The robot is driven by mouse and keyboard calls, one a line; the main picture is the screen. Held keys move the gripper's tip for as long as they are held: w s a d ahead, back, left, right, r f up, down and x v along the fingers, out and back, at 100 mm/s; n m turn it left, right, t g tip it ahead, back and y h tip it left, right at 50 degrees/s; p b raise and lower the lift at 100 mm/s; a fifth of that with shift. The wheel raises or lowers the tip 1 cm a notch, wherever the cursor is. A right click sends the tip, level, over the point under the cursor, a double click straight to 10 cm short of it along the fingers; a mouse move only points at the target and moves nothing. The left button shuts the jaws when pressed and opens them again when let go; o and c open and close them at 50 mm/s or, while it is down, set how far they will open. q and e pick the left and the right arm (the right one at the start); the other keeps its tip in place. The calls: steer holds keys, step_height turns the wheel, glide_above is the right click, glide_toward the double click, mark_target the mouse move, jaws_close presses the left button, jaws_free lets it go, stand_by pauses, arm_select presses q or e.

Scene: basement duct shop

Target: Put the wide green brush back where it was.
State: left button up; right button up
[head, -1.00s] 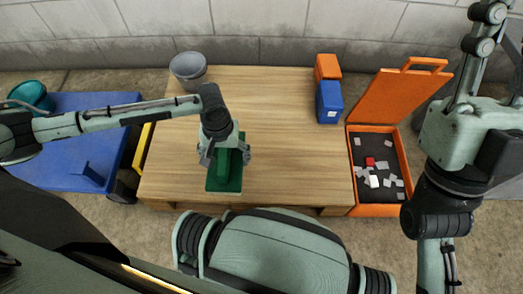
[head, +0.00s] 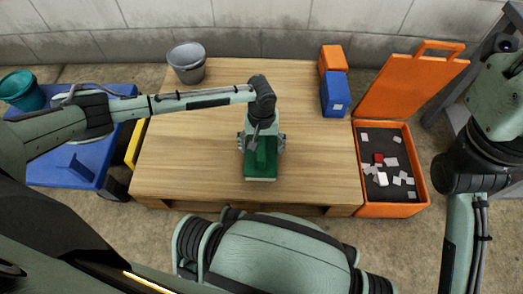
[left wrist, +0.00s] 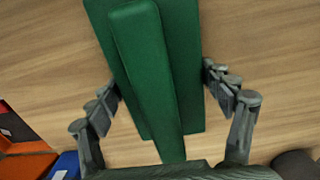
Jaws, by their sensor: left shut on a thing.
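The wide green brush (head: 261,169) is over the front middle of the wooden table, its long side pointing away from me. My left gripper (head: 261,143) is shut on it from above, hiding its far end in the head view. In the left wrist view the brush (left wrist: 152,75) shows a broad green slab with a narrower raised bar along it, and the left gripper's fingers (left wrist: 168,95) lie on either side. I cannot tell whether the brush touches the table. My right arm shows at the right, but its gripper is out of the frame.
The wooden table (head: 190,125) is mostly bare. A grey bucket (head: 187,64) is at its back left, blue (head: 335,94) and orange (head: 332,59) boxes at its back right. An open orange case (head: 391,211) with small pieces stands right; a blue cart (head: 50,171) with a teal bucket (head: 22,90) stands left.

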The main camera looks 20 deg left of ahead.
arm_select(q)
steer(key=shift+f, duration=0.6)
steer(key=shift+r, duration=0.1)
steer(key=o, duration=1.4)
steer(key=shift+f, duration=0.2)
